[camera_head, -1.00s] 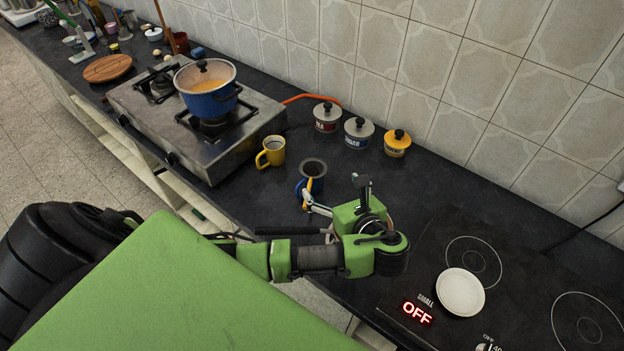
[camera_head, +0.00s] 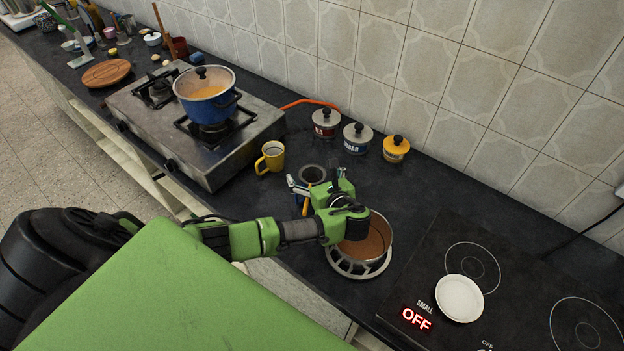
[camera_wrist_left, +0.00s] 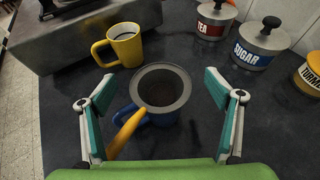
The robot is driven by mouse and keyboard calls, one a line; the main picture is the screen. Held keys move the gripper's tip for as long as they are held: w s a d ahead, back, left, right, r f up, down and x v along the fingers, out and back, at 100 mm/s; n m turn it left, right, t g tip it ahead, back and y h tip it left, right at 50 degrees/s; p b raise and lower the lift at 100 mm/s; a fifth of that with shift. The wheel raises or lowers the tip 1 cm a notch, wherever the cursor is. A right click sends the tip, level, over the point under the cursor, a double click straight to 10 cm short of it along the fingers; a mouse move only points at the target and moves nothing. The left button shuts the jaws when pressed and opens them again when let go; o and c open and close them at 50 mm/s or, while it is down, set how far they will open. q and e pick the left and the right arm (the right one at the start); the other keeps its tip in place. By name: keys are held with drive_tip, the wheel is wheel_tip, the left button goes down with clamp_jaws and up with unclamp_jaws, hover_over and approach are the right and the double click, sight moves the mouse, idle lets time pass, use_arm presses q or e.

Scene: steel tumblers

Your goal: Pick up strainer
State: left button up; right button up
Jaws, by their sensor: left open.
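The strainer (camera_head: 311,173) has a grey rim and an orange-yellow handle and sits on top of a blue mug (camera_wrist_left: 163,119) on the dark counter. In the left wrist view the strainer (camera_wrist_left: 162,86) is between the fingers, its handle (camera_wrist_left: 127,131) pointing down toward me. My left gripper (camera_head: 316,179) is open, with one finger on each side of the strainer and a gap on both sides; it also shows in the left wrist view (camera_wrist_left: 158,90). The gripper partly hides the mug in the head view. My right gripper is not in view.
A yellow mug (camera_head: 270,157) stands beside the gas stove (camera_head: 235,146) with a blue pot (camera_head: 207,107). Lidded tea (camera_head: 326,122), sugar (camera_head: 357,138) and yellow (camera_head: 396,149) jars line the wall. A pan of brown liquid (camera_head: 372,243) is under my forearm. A white saucer (camera_head: 460,298) is on the hob.

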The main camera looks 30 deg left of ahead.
use_arm(q)
drive_tip(key=shift+w+a+f, duration=0.2)
drive_tip(key=shift+w+a, duration=0.05)
drive_tip(key=shift+a, duration=0.1)
drive_tip(key=c, duration=1.2)
drive_tip(key=shift+r, duration=0.15)
